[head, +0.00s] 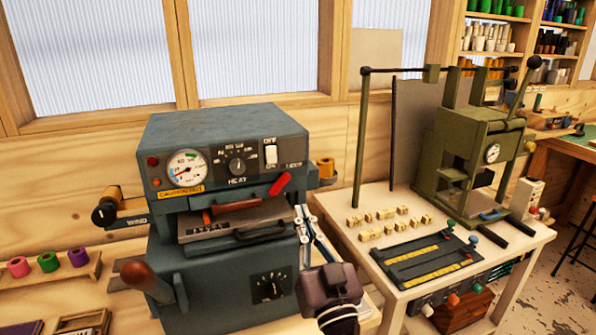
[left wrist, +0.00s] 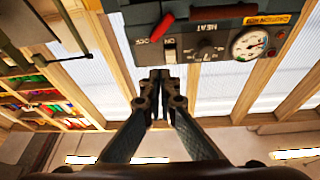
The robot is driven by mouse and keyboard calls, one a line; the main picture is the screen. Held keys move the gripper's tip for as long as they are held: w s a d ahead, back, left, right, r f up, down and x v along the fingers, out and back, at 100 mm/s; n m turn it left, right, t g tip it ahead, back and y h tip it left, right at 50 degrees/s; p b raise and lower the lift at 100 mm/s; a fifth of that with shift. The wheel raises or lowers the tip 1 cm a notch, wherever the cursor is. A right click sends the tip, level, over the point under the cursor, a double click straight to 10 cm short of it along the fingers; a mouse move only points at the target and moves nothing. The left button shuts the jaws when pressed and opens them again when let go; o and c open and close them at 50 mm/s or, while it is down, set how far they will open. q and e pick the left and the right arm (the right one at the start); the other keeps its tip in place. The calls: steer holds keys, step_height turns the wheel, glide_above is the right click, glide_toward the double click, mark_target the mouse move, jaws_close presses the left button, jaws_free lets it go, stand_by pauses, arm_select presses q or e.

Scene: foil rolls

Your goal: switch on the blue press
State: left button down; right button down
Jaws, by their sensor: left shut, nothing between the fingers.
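The blue press (head: 225,240) stands on the bench at the left of the head view, its front facing me. Its white rocker switch (head: 270,155) sits at the panel's upper right, with OFF above it and ON below. I cannot tell which side is pressed in. The switch also shows in the left wrist view (left wrist: 170,47), where the picture is upside down. My left gripper (head: 301,213) is shut and empty, to the right of the press front and lower than the switch. Its closed fingertips (left wrist: 155,76) appear apart from the switch. My right gripper is not in view.
A red lever (head: 280,184) sticks out just below the switch, near my left gripper. A tray (head: 235,217) and a brown-handled crank (head: 146,278) project from the press. A green press (head: 470,155) stands on the pale table to the right.

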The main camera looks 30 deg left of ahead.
mark_target(272, 156)
arm_select(q)
steer(key=r, duration=0.1)
steer(key=s+n, duration=0.1)
steer(key=r+y, duration=0.1)
steer(key=shift+s+a+r+n, duration=0.3)
steer(key=shift+s+r, duration=0.05)
steer(key=p+x, duration=0.2)
steer(key=x, duration=0.2)
steer(key=f+p+x, duration=0.1)
steer(key=p+x, duration=0.2)
steer(key=x, duration=0.1)
steer(key=p+x, duration=0.2)
steer(key=x, duration=0.2)
steer(key=shift+w+a+f+p, duration=0.15)
steer(key=shift+a+f+p, duration=0.1)
steer(key=shift+p, duration=0.05)
steer(key=shift+w+a+f, duration=0.45)
steer(key=shift+a, duration=0.1)
